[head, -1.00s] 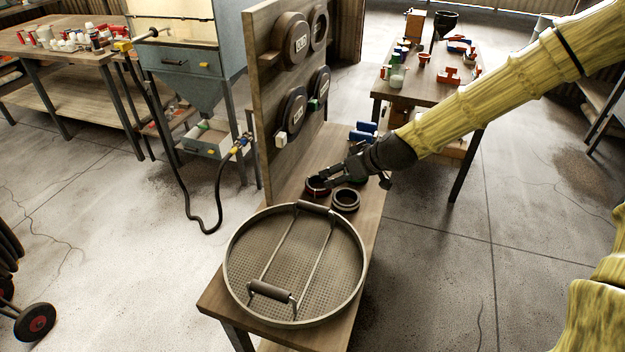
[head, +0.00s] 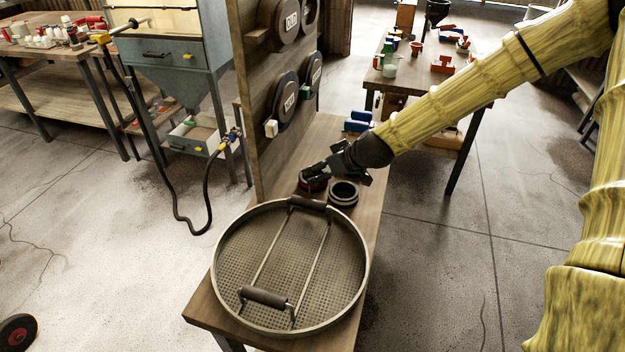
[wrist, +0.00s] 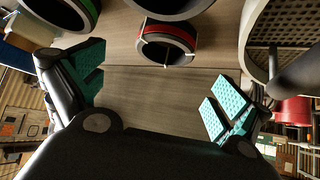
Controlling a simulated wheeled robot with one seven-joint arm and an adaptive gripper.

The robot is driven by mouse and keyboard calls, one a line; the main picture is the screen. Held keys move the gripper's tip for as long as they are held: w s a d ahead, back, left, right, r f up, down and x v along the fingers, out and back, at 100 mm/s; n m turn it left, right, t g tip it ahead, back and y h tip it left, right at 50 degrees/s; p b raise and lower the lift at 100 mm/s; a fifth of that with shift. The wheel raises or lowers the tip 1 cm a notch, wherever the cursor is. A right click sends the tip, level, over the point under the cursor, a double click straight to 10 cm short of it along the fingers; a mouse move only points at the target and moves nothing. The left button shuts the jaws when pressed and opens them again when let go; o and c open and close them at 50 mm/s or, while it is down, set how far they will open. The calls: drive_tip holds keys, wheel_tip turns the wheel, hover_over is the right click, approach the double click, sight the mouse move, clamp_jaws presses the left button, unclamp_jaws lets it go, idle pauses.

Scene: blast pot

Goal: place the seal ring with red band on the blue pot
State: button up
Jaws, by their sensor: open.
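The seal ring with the red band (wrist: 167,42) lies on the wooden bench, dark with a red stripe and pale marks. In the wrist view it is ahead of my open gripper (wrist: 155,88), near the middle of the gap and touching neither finger pad. A ring with a green band (wrist: 68,10) shows at the wrist view's upper left. I cannot make out a blue pot.
A large round sieve (head: 230,277) with two handles fills the near bench. An upright wooden board (head: 247,120) with dark round discs stands along the bench's left side. Blue items (head: 358,123) lie behind my gripper. A blue-grey cabinet (head: 170,75) stands left.

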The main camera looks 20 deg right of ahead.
sight(317, 174)
drive_tip(key=shift+x, duration=1.2)
drive_tip(key=shift+w+a+f+p, duration=0.2)
drive_tip(key=shift+w+a+f, duration=0.1)
drive_tip(key=shift+f, duration=0.35)
drive_tip(key=shift+w+a+f+p, duration=0.2)
drive_tip(key=shift+w+f, duration=0.1)
drive_tip(key=shift+f, duration=0.3)
drive_tip(key=shift+x, duration=1.2)
drive_tip(key=shift+c, duration=0.2)
drive_tip(key=c, duration=1.1)
